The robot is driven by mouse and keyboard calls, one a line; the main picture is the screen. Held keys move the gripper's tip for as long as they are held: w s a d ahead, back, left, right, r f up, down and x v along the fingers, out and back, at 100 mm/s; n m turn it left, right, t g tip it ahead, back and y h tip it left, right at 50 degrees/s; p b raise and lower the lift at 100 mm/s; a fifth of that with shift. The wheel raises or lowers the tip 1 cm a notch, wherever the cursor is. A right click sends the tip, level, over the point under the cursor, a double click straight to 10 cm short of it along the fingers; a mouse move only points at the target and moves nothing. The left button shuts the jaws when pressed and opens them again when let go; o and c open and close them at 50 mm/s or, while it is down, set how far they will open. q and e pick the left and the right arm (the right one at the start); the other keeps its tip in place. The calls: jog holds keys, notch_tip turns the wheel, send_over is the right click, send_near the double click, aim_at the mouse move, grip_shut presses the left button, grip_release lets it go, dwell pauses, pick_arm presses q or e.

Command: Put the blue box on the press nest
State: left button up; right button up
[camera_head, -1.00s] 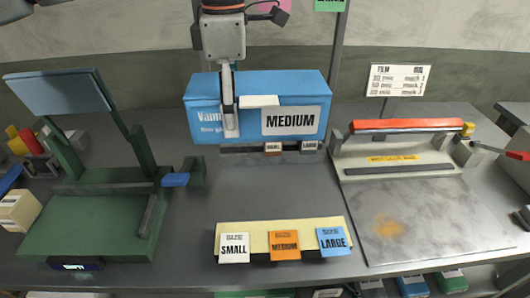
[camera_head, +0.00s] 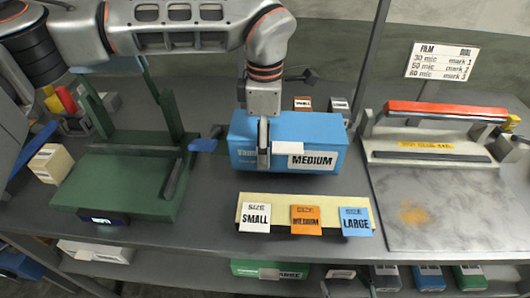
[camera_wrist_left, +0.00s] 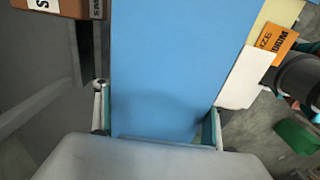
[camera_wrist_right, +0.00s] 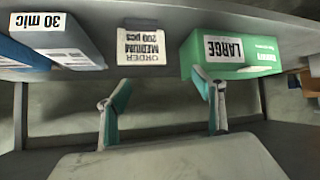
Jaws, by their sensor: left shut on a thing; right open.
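The blue box (camera_head: 325,130) with a MEDIUM label is in the middle of the head view, behind the size cards. My left gripper (camera_head: 264,158) comes down on it from above and is shut on it. In the left wrist view the blue box (camera_wrist_left: 165,60) lies between the fingers of my left gripper (camera_wrist_left: 155,120). I cannot tell whether its underside touches the table. A green press (camera_head: 120,185) with a flat base, which appears to be the nest, stands apart to the left. My right gripper (camera_wrist_right: 162,100) is open and empty before the lower shelf in the right wrist view.
A yellow holder with SMALL (camera_head: 255,216), MEDIUM (camera_head: 305,219) and LARGE (camera_head: 355,221) cards stands in front of the box. A sealer with a red bar (camera_head: 445,110) is at right. A blue tab (camera_head: 203,145) projects between press and box. A green LARGE box (camera_wrist_right: 235,55) is on the lower shelf.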

pick_arm(q)
jog(key=shift+f, duration=1.85)
jog(key=shift+f, duration=0.1)
jog(key=o, duration=1.1)
jog(key=shift+c, duration=0.2)
